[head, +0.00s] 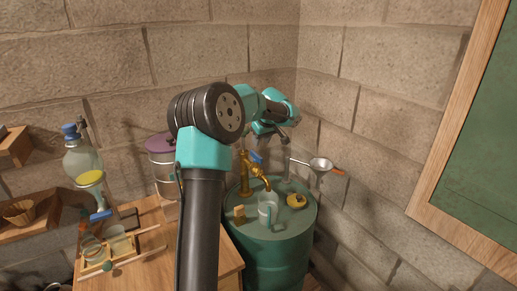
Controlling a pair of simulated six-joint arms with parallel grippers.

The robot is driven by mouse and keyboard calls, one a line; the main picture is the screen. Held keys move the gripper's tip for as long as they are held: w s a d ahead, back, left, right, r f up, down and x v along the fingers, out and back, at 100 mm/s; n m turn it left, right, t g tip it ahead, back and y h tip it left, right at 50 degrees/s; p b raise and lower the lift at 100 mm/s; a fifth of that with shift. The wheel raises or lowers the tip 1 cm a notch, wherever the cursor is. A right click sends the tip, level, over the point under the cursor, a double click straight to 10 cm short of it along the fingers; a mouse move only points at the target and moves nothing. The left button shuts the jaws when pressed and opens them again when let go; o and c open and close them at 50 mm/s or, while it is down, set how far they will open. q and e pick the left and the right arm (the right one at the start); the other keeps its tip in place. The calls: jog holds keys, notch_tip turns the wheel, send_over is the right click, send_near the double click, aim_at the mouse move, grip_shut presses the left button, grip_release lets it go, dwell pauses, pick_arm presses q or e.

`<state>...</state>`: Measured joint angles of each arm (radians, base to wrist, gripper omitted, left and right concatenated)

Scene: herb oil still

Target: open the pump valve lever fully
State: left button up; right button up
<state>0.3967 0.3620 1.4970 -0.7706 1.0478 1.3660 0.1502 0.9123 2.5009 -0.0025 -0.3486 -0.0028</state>
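A brass tap-like pump (245,178) stands on top of a green drum (272,241), its spout pointing down to the right. A small blue lever (256,158) shows at the upper part of the pump; how far it is turned is too small to tell. My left gripper (279,133) hangs above and slightly right of the lever, apart from it in the picture. Its fingers are small and dark, and their opening is unclear. My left arm crosses the middle of the view. My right gripper is not in view.
A clear beaker (267,207), a yellow round item (297,201) and a small tan block (239,212) are on the drum top. A metal ladle-like cup (320,164) sticks out at the right. A metal pot (160,160) and a wooden tray (123,259) are at the left.

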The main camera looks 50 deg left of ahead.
pick_arm(q)
jog(key=v, duration=0.8)
jog(key=shift+d, duration=0.15)
jog(key=w+d+f+m+h, duration=0.1)
jog(key=d+f+m+h, duration=0.15)
jog(key=d+f, duration=0.6)
jog(key=w+d+f+m+h, duration=0.1)
jog(key=w+d+f+m, duration=0.3)
jog(key=f, duration=0.8)
jog(key=s+d+f+m+h, duration=0.1)
jog(key=d+f+m+h, duration=0.1)
jog(key=d+f, duration=0.7)
jog(key=s+d+f+m+h, duration=0.1)
jog(key=s+d+f+m, duration=0.15)
jog(key=d+f, duration=0.35)
jog(key=s+d+f+m+h, duration=0.1)
jog(key=s+d+f, duration=0.35)
jog(key=f, duration=0.25)
jog(key=s+d+f+m, duration=0.1)
jog(key=s+d+f, duration=0.3)
jog(key=s, duration=0.4)
jog(key=s+d+f+m, duration=0.1)
jog(key=s+d+f, duration=0.3)
jog(key=s, duration=0.4)
jog(key=shift+d+f+m+h, duration=0.3)
jog(key=shift+d+m+h, duration=0.1)
jog(key=shift+d, duration=0.35)
